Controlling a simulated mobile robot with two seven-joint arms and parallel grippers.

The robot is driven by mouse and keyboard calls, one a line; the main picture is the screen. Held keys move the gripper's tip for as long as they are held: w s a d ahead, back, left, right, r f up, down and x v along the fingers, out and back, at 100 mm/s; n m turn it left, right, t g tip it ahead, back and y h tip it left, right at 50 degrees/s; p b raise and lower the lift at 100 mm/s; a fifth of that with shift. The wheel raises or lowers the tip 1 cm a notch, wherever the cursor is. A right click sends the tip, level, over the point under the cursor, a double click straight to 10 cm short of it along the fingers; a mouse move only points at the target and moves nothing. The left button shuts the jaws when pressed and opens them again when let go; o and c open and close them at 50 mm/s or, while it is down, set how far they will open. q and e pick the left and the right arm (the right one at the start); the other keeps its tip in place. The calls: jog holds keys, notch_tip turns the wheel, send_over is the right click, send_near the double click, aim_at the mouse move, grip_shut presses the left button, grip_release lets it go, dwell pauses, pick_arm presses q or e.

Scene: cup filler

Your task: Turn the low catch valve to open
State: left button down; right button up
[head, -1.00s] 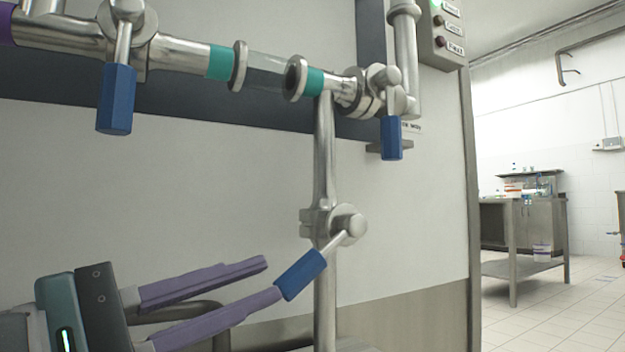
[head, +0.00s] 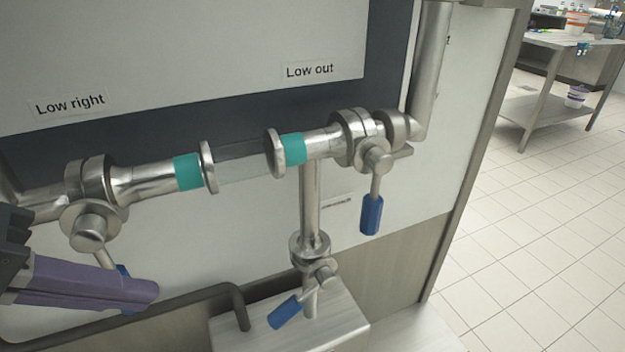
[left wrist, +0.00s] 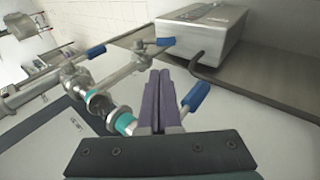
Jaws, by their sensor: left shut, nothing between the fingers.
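The low catch valve (head: 318,272) sits on the vertical steel pipe below the main line. Its blue handle (head: 285,312) slants down and to the left, and it also shows in the left wrist view (left wrist: 165,42), beyond the fingertips. My left gripper (head: 155,291) has its purple fingers together and empty. It is left of the low catch handle, apart from it, in front of the low right valve's blue handle, which it partly hides. In the left wrist view my shut fingers (left wrist: 160,73) point toward the pipework. My right gripper is not in view.
The low right valve (head: 90,225) and low out valve (head: 376,158) sit on the main line, the latter's blue handle (head: 371,215) hanging down. A metal box (head: 340,318) stands under the catch pipe. A dark bent rail (head: 150,308) crosses left of it.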

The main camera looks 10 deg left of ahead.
pick_arm(q)
jog(key=r, duration=0.2)
jog(key=b, duration=0.9)
send_near(282, 312)
jog(key=shift+y, duration=0.3)
jog(key=x, duration=0.6)
jog(key=shift+w+d+f, duration=0.2)
jog(key=shift+w+d, duration=0.1)
jog(key=shift+d, duration=0.05)
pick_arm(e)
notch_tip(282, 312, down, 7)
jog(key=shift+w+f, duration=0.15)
pick_arm(q)
jog(key=shift+f, duration=0.15)
